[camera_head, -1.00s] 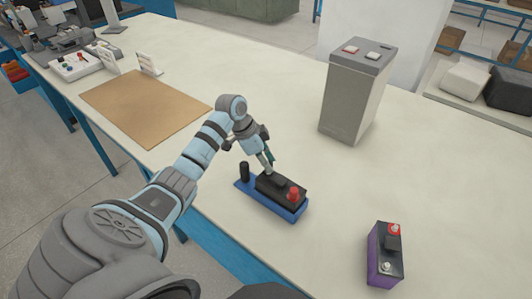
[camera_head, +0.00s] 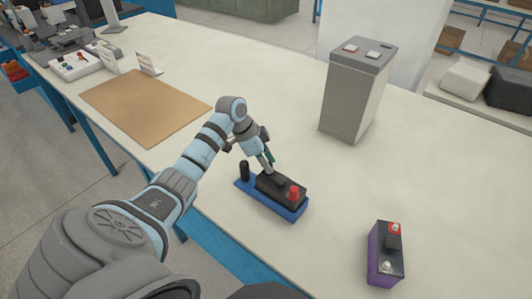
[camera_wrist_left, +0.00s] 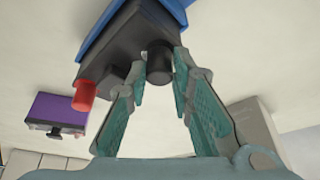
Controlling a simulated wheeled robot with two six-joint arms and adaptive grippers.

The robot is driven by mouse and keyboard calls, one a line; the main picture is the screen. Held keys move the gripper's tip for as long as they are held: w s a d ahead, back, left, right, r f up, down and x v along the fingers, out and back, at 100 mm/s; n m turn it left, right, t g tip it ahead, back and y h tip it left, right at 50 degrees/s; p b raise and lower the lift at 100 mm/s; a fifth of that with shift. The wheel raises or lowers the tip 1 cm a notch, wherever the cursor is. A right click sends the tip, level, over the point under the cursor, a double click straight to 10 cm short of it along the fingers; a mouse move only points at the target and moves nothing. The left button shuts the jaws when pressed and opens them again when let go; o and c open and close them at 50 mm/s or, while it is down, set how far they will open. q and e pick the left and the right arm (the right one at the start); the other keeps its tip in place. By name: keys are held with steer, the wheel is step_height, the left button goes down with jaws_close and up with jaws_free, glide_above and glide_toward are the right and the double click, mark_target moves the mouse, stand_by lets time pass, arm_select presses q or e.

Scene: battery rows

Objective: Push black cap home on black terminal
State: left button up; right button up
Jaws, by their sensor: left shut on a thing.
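A black battery (camera_head: 268,189) sits in a blue tray (camera_head: 259,202) on the bench. A red cap (camera_head: 294,192) stands on its right end in the head view; it also shows in the left wrist view (camera_wrist_left: 84,96). My left gripper (camera_head: 268,170) points down at the battery's other end. In the left wrist view its teal-padded fingers are shut on the black cap (camera_wrist_left: 160,65), which is against the battery's top. The black terminal is mostly hidden by the cap and fingers, so I cannot tell how far down the cap sits. My right gripper is out of view.
A black post (camera_head: 244,171) stands at the tray's left end. A purple battery (camera_head: 379,262) stands at the front right. A tall grey box (camera_head: 350,100) with buttons is behind. A brown mat (camera_head: 145,108) lies at left. The bench between is clear.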

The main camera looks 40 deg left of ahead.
arm_select(q)
steer(key=o, duration=0.9)
steer(key=o, duration=0.5)
step_height(320, 180, up, 7)
steer(key=p, duration=0.8)
steer(key=shift+r, duration=0.1)
